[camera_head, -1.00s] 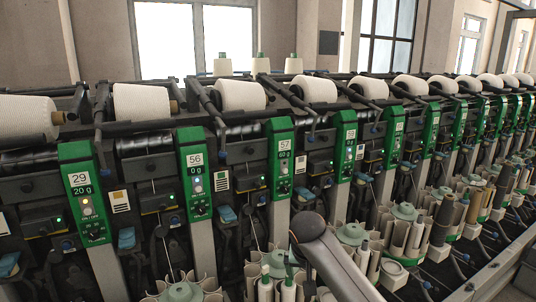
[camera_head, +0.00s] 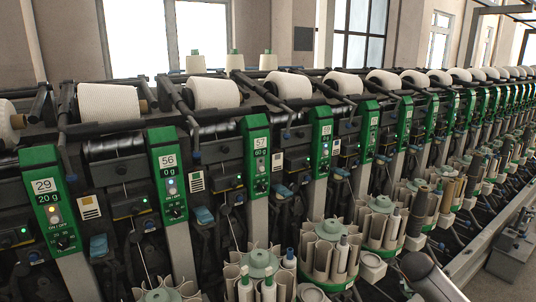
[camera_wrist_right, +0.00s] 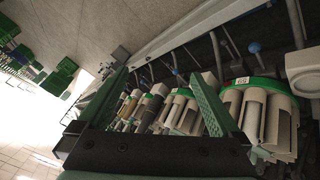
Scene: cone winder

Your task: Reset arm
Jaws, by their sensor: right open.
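One of my arms, which I take to be the right, shows as a grey rounded link (camera_head: 428,276) at the bottom right of the head view, in front of the lower part of the winder. Its gripper is outside the head view. In the right wrist view my right gripper (camera_wrist_right: 157,76) is open, with its two green-faced fingers apart and nothing held between them. Beyond the fingers is a row of bobbin magazines (camera_wrist_right: 180,110), seen tilted; I cannot tell the distance to them. My left arm and gripper are not in view.
The cone winder (camera_head: 318,140) runs across the head view, with green control panels (camera_head: 256,155) and white yarn cones (camera_head: 215,93). Round magazines (camera_head: 330,247) jut out along its front. A pale floor (camera_wrist_right: 35,140) and green crates (camera_wrist_right: 58,78) show left in the wrist view.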

